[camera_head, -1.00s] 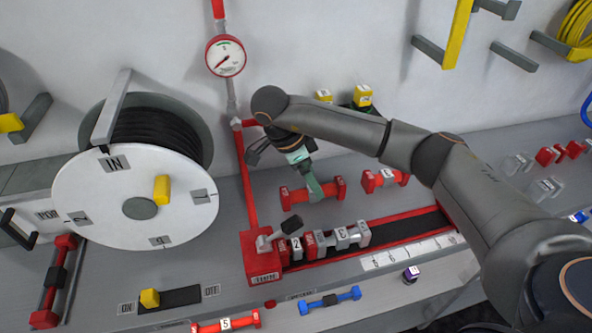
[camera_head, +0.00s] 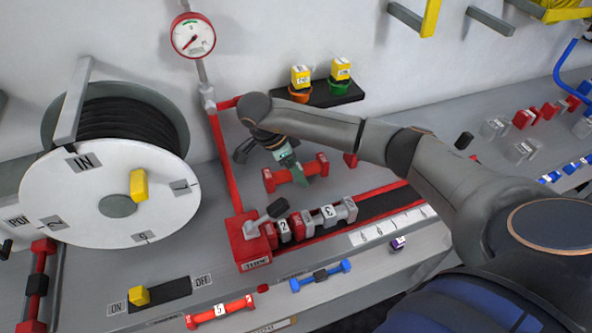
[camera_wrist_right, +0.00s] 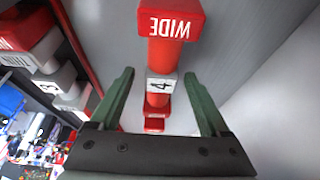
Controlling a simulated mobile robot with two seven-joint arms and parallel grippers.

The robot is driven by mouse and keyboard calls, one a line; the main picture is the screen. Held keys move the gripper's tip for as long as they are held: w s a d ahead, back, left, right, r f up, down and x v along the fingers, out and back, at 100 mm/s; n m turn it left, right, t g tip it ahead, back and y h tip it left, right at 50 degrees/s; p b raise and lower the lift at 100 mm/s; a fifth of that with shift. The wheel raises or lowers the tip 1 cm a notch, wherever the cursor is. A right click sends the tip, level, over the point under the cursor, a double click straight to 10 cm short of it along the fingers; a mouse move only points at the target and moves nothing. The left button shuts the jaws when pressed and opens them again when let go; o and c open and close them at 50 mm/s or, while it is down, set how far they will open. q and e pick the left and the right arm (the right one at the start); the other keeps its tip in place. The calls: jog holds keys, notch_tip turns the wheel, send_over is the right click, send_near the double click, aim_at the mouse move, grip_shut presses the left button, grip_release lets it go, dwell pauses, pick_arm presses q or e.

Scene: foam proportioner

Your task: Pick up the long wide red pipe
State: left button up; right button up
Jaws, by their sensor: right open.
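In the head view, my right gripper (camera_head: 297,172) reaches down over a red dumbbell-shaped pipe (camera_head: 275,179) on the grey counter behind the red-framed rail. In the right wrist view, a red pipe (camera_wrist_right: 164,52) has an end block marked WIDE and a white label 4 at its middle. My right gripper (camera_wrist_right: 159,74) is open there, with its two green fingers on either side of the pipe and visible gaps between. Part of another red piece (camera_head: 350,159) shows behind my right arm. My left gripper is not in view.
The rail (camera_head: 372,191) holds several red and grey blocks and a lever box (camera_head: 247,240) in front. A hose reel (camera_head: 100,200) stands at left. Other pipes are a red one labelled 5 (camera_head: 236,306), a blue one (camera_head: 334,275) and a red one at far left (camera_head: 41,262).

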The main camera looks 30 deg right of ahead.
grip_shut()
dwell(0.7)
